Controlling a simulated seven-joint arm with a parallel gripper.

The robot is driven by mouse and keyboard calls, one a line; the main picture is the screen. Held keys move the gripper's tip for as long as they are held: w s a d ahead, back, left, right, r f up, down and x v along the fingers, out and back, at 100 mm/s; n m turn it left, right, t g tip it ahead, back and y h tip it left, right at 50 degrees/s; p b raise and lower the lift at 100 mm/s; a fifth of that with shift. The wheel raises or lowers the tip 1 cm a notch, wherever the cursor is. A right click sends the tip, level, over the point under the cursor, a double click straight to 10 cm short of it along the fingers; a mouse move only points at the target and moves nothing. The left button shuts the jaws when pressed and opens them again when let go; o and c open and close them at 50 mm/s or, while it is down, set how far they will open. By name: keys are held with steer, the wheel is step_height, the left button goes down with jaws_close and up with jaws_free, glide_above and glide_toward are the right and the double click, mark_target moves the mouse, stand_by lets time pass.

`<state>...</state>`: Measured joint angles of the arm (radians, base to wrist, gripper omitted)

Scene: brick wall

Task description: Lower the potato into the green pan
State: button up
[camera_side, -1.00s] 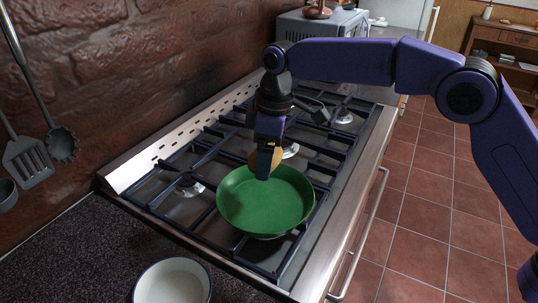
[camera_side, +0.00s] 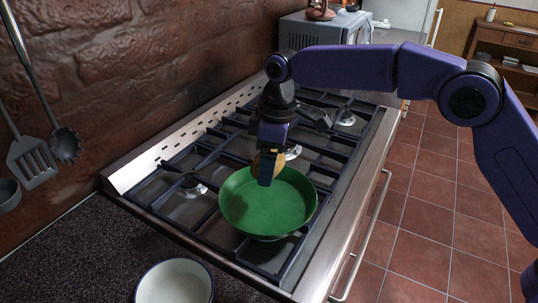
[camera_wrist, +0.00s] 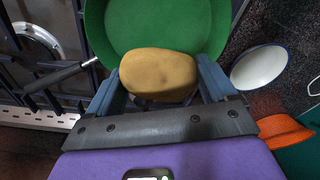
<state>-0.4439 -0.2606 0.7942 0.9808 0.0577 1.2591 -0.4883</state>
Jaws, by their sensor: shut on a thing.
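The green pan (camera_side: 268,208) sits on the stove's grate in the side view, and its bowl fills the top of the wrist view (camera_wrist: 150,22). My gripper (camera_side: 268,168) is above the pan's far rim, pointing down. It is shut on the potato (camera_wrist: 158,72), a yellow-brown lump between the two fingers. In the side view the potato (camera_side: 256,164) is mostly hidden behind a finger. It appears to be at or just above the pan's far edge; I cannot tell whether it touches.
The stove grate (camera_side: 215,150) surrounds the pan. A white bowl (camera_side: 175,284) stands on the dark counter at the front, and it also shows in the wrist view (camera_wrist: 260,66). An orange object (camera_wrist: 284,131) lies at right in the wrist view. Utensils (camera_side: 66,146) hang on the brick wall.

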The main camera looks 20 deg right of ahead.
glide_above(267, 206)
steer(key=shift+s+d+f, duration=0.1)
steer(key=shift+f, duration=1.3)
steer(key=shift+d+f, duration=0.1)
steer(key=shift+f, duration=1.3)
steer(key=shift+f, duration=2.5)
stand_by(0.5)
steer(key=o, duration=0.9)
steer(key=r, duration=0.5)
steer(key=d+r, duration=0.1)
steer(key=r, duration=0.5)
steer(key=d+r, duration=0.1)
steer(key=r, duration=0.5)
steer(key=shift+s+r, duration=0.15)
steer(key=shift+s, duration=0.25)
